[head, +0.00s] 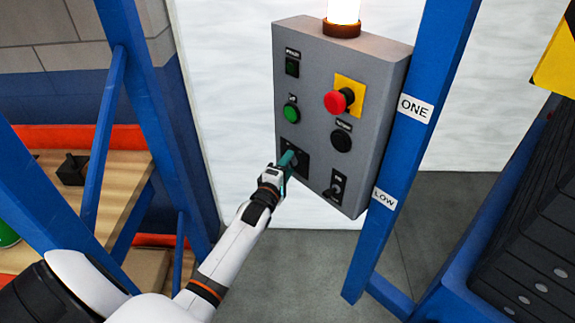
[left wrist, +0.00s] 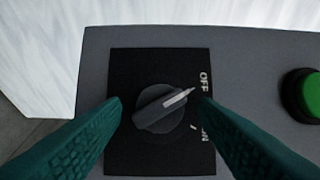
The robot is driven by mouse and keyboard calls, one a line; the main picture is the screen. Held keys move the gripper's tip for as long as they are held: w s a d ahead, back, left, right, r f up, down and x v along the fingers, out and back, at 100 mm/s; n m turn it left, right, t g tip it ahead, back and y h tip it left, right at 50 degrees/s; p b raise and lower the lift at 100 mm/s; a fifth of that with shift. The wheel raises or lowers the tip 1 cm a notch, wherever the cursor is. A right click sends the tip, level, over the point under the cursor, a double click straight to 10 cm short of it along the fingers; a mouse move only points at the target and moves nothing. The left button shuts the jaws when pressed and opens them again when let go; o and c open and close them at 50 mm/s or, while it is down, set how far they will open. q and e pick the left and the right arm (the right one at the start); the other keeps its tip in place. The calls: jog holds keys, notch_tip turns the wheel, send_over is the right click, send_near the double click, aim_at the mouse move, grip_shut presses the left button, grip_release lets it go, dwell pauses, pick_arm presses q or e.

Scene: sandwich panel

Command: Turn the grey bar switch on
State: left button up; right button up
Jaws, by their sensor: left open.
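The grey bar switch (left wrist: 160,108) is a round dark grey knob with a raised bar on a black square plate (left wrist: 135,65), in the left wrist view. The bar's light tip points up and right toward the OFF label (left wrist: 203,80); the ON label (left wrist: 207,131) is lower, partly hidden by a finger. My left gripper (left wrist: 162,104) is open, with one teal finger on each side of the knob; I cannot tell whether they touch it. In the head view my left gripper (head: 287,164) is at the panel's lower left, hiding much of the switch. My right gripper is not in view.
The grey control panel (head: 318,70) also bears a green button (head: 291,112), a red emergency button (head: 336,102), a black button (head: 341,140) and a lower switch (head: 337,186). A lit lamp (head: 343,12) tops it. Blue posts (head: 408,130) stand close on both sides.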

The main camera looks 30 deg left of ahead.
pick_arm(q)
jog(key=shift+w+a, duration=0.1)
jog(key=shift+w, duration=0.05)
jog(key=c, duration=1)
jog(key=shift+o, duration=0.2)
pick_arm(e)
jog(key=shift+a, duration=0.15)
